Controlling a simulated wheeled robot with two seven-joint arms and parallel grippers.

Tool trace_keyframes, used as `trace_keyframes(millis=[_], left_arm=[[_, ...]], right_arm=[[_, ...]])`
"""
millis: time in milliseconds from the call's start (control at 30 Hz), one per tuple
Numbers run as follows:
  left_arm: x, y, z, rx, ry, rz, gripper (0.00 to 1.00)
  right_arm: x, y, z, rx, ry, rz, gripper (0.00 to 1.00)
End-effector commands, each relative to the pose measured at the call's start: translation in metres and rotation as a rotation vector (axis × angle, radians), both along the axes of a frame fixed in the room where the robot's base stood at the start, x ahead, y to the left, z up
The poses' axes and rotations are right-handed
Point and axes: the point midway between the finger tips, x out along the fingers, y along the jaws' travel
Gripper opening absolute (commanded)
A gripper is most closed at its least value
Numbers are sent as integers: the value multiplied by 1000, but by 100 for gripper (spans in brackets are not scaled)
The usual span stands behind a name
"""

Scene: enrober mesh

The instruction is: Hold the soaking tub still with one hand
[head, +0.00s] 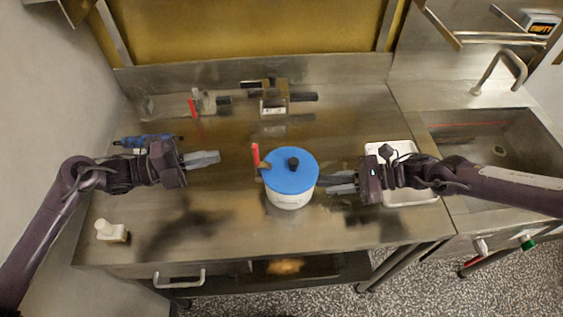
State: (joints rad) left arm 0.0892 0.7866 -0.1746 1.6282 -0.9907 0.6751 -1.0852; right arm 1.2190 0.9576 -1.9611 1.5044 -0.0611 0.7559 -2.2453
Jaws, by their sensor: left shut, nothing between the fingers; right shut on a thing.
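The soaking tub (290,199) is a round white tub with a blue lid (291,170) and a black knob on top. It stands upright on the steel counter, a little right of the middle. A red handle (255,155) sticks up at its left edge. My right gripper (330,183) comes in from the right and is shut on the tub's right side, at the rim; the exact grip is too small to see. My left gripper (217,157) is shut and empty above the counter, left of the tub and apart from it.
A white tray (428,193) lies under my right arm, with the sink (485,150) beyond it. A metal block with black handles (274,103) stands behind the tub. A blue tool (143,140) and a small white bottle (108,231) are at the left. The front counter is clear.

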Motion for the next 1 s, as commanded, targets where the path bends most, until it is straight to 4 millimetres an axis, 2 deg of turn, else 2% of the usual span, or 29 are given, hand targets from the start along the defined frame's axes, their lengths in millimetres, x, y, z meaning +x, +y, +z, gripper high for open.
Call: trace_keyframes(millis=[167, 300, 400, 500, 600, 767, 1000], left_arm=[[26, -45, 28, -55, -114, 32, 0], [42, -89, 65, -140, -224, 67, 0], [45, -117, 93, -214, -294, 92, 0], [40, -140, 112, -288, -347, 131, 0], [29, -157, 117, -345, -384, 207, 0], [8, -174, 119, -417, -408, 363, 0], [-29, -170, 66, -304, -319, 721, 0]], right_arm=[[0, 0, 1, 1, -1, 0, 0], [0, 0, 1, 1, -2, 1, 0], [0, 0, 1, 1, -2, 1, 0], [0, 0, 1, 1, -1, -1, 0], [0, 0, 1, 1, -1, -1, 0], [0, 0, 1, 1, -1, 0, 0], [0, 0, 1, 1, -1, 0, 0]])
